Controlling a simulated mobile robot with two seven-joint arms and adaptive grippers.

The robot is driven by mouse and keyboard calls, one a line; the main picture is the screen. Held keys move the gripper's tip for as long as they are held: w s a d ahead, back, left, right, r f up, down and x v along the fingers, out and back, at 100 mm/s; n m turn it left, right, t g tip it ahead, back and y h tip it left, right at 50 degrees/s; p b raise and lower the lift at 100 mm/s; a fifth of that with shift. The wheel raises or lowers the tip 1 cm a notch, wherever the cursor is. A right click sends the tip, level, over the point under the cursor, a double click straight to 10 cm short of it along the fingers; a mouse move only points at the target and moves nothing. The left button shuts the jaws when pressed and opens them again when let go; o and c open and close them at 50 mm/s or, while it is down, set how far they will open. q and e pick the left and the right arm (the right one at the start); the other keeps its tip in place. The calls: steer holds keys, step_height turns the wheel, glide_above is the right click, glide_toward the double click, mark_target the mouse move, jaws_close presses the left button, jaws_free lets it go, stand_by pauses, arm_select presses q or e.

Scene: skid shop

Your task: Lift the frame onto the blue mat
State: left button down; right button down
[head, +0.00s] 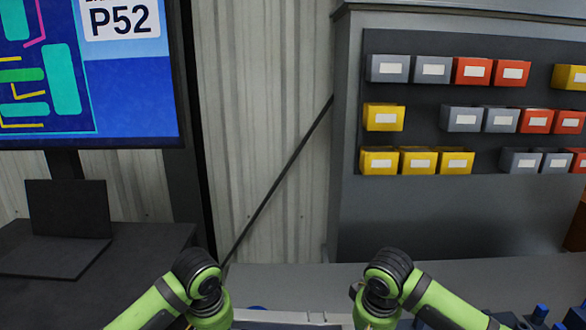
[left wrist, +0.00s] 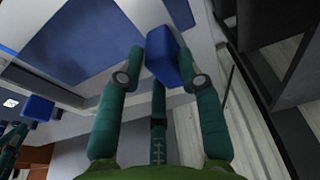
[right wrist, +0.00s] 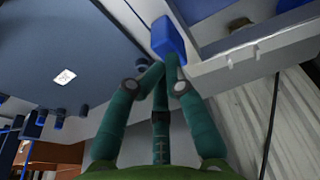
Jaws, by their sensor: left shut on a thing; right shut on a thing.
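The frame's pale rail (head: 290,318) shows at the bottom edge of the head view; most of it is cut off. It also shows in the right wrist view (right wrist: 245,66). My left gripper (left wrist: 162,68) is shut on a blue handle block (left wrist: 165,52) of the frame. My right gripper (right wrist: 160,80) is shut on another blue handle block (right wrist: 168,38). A blue surface (left wrist: 88,45), probably the blue mat, shows beside the pale rail in the left wrist view. I cannot tell whether the frame touches the surface below it.
A grey bench top (head: 290,278) lies behind my arms. Several blue-topped fixtures (head: 541,312) stand at the right. A shelf panel with coloured bins (head: 455,118) and a monitor (head: 95,70) stand behind. A white marker (right wrist: 65,77) lies on the blue-grey surface.

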arm_select(q)
steer(key=shift+a+r, duration=0.1)
arm_select(e)
steer(key=shift+a, duration=0.1)
